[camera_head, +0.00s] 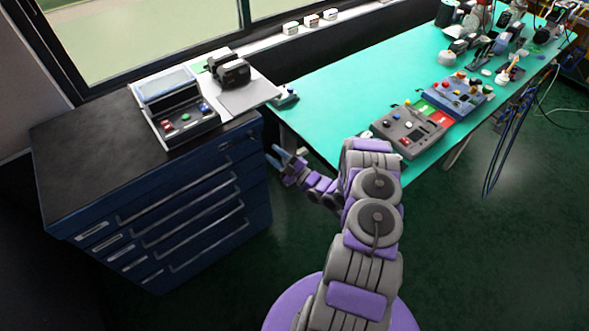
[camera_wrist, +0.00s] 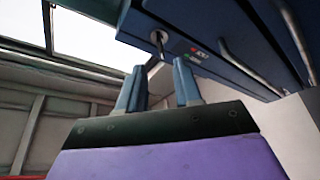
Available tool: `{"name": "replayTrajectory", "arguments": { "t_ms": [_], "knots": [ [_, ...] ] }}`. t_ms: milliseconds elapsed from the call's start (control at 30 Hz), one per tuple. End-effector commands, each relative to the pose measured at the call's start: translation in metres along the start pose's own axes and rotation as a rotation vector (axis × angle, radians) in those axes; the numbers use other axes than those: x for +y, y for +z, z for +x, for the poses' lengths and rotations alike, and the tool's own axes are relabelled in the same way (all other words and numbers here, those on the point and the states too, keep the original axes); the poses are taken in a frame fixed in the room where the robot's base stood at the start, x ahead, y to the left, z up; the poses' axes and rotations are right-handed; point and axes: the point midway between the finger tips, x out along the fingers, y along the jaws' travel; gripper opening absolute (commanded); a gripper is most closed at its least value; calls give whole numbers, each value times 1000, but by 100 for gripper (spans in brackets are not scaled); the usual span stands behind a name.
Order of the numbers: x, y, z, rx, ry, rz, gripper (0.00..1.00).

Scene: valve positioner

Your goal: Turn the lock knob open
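The lock knob (camera_wrist: 158,38) is a small round metal piece with a narrow part pointing down, on the blue drawer cabinet's face in the wrist view. A small label with red and green marks (camera_wrist: 197,52) is to its right. My gripper (camera_wrist: 158,68) is open, with its two blue fingers apart below the knob. The knob lies beyond the gap between the fingertips, and no contact shows. In the head view my gripper (camera_head: 287,156) is right of the blue cabinet (camera_head: 190,215); I cannot make out the knob clearly there.
Metal drawer handles (camera_wrist: 240,62) run along the cabinet face. A control console (camera_head: 180,115) stands on the cabinet's black top. A green table (camera_head: 345,85) with control boxes (camera_head: 408,130) is behind and right of my arm. Dark floor is open at right.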

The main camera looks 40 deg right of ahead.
Motion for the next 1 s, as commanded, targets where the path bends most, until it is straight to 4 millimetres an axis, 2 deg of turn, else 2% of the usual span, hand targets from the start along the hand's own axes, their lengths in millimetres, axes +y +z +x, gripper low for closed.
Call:
{"name": "replayTrajectory", "arguments": {
  "t_ms": [33,200,400,600,1000],
  "knots": [
    [1,1,-12,-5,4,1,34],
    [0,1,-47,-5,3,3,34],
    [0,1,-78,-5,1,1,34],
    [-2,1,-92,-4,-1,2,34],
    [-2,1,-93,-2,-2,2,34]
  ]
}}
